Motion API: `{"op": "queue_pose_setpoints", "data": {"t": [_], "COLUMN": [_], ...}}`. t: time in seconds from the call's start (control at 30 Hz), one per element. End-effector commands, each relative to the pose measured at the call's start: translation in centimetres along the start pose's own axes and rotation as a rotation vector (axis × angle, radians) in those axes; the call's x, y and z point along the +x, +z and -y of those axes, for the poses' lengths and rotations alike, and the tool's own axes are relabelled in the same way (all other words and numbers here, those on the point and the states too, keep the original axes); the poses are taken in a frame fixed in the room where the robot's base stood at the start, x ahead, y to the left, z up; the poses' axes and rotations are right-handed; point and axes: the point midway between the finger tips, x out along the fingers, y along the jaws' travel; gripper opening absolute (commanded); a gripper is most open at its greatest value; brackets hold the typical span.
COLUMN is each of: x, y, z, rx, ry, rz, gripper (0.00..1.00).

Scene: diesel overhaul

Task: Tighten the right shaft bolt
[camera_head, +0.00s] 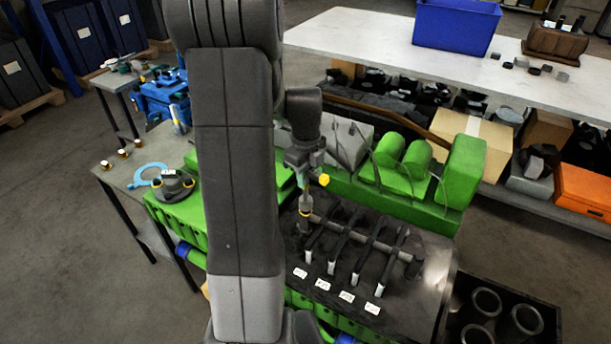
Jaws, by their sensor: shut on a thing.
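My gripper (305,168) points down above the left end of the rocker shaft and is shut on a small upright tool (306,200). The tool has a grey-brown body and an orange ring near its lower end. Its lower tip is at or just above the shaft's left end in the picture; I cannot tell if they touch. The dark rocker shaft (345,239) with several rocker arms lies across the engine top (400,306). Its right end (413,267) is free of my gripper. The individual shaft bolts are too small to make out. A yellow piece (323,180) shows beside my gripper.
Green covers (402,165) rise behind the shaft. A workbench (345,40) carries a blue bin (455,25) at the back. A dark tray (545,320) with cylinders stands at lower right. My arm hides the middle left.

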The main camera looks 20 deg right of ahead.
Motion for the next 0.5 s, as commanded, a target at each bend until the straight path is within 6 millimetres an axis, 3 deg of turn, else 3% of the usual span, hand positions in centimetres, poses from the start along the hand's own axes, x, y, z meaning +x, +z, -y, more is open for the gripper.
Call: {"op": "queue_pose_setpoints", "data": {"t": [0.5], "x": [-0.04], "y": [-0.03], "z": [0.0], "rx": [-0.35], "ry": [-0.001], "rz": [0.0], "gripper": [0.0]}}
